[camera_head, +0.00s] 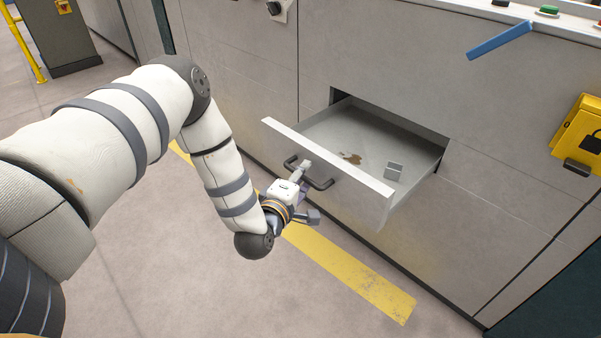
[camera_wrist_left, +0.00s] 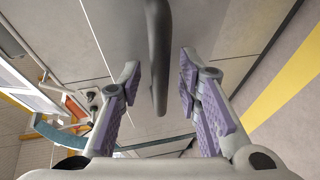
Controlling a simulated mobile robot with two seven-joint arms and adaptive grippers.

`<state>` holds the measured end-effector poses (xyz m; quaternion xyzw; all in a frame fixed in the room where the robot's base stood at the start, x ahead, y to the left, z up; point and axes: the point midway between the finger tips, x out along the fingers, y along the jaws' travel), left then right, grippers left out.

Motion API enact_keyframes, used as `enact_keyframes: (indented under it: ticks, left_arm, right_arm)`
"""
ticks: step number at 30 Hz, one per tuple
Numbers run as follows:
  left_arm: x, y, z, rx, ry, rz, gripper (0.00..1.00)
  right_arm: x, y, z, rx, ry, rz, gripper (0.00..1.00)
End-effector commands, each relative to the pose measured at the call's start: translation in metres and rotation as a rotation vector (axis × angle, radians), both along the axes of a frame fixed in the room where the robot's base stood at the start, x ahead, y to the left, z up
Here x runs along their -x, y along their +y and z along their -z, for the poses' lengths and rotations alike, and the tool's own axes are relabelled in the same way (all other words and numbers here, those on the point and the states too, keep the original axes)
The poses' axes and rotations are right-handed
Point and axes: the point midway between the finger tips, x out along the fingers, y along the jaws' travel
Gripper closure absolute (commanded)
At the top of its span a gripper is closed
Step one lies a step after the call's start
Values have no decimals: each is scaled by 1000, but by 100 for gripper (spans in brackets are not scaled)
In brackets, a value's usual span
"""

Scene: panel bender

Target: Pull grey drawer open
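The grey drawer (camera_head: 338,163) stands pulled out of the machine front, and its inside shows from above. Its dark bar handle (camera_head: 322,184) is on the drawer's front panel. My left gripper (camera_head: 307,184) is at this handle. In the left wrist view, the handle (camera_wrist_left: 158,45) passes between the two purple-padded fingers of the left gripper (camera_wrist_left: 159,75). The fingers are spread, with a gap on each side of the bar. My right gripper is in neither view.
A yellow lock box (camera_head: 580,130) and a blue lever (camera_head: 499,40) are on the machine at right. Floor with a yellow stripe (camera_head: 350,280) is clear below the drawer.

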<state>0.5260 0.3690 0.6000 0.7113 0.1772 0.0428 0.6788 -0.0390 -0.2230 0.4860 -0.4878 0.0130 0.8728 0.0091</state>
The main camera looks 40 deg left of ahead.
Motion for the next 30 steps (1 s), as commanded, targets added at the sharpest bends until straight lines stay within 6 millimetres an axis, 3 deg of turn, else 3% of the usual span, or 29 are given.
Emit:
enact_keyframes:
  ticks: [4, 12, 15, 30]
  left_arm:
    - [23, -7, -3, 3, 5, -1, 69]
    - [89, -29, -16, 3, 5, -1, 69]
    - [103, -35, -19, 2, 3, 2, 69]
    - [111, -37, -21, 0, 0, 0, 69]
  right_arm:
    - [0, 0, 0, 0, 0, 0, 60]
    - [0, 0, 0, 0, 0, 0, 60]
    - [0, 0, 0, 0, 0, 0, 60]
    - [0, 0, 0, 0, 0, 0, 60]
